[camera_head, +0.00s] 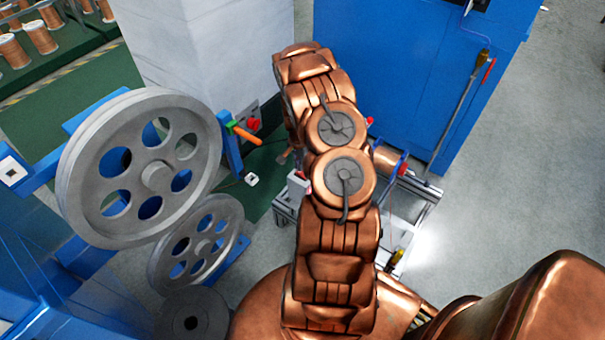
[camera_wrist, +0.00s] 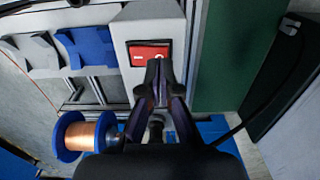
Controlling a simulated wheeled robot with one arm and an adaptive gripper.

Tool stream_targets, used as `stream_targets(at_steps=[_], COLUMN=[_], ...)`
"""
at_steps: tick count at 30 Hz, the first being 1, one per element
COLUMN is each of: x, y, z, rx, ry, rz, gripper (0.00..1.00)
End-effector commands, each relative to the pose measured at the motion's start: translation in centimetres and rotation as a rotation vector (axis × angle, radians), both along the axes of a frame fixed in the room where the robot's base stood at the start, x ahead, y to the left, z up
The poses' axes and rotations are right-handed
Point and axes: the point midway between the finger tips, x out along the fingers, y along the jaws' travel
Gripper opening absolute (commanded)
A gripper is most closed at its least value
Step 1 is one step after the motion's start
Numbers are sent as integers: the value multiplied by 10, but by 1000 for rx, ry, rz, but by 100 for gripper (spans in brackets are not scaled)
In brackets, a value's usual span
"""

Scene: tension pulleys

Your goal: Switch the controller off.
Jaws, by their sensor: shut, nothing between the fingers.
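The controller is a pale grey box (camera_wrist: 133,30) at the top middle of the wrist view. A red rocker switch (camera_wrist: 149,53) in a dark frame sits on its face, with small white marks at its left and right. Which side of the rocker is pressed in, I cannot tell. My gripper (camera_wrist: 157,66) is shut and empty, its fingertips in front of the switch's lower right part and hiding some of it. Whether they touch the switch, I cannot tell. In the head view, a pale box (camera_head: 297,185) shows partly behind my arm, and my gripper is hidden there.
A blue-flanged copper wire spool (camera_wrist: 88,136) is left of my gripper. Blue and grey angled blocks (camera_wrist: 84,47) stand left of the controller. Large grey pulleys (camera_head: 140,165) fill the left of the head view. A blue cabinet (camera_head: 415,75) stands behind; floor at the right is clear.

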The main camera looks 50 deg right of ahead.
Motion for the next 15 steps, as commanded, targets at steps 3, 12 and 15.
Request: stream_targets(at_steps=[3, 12, 15], x=[0, 0, 0], y=[0, 0, 0], z=[0, -2, -3], rx=[0, 0, 0], ry=[0, 0, 0], rz=[0, 0, 0], gripper=[0, 0, 0])
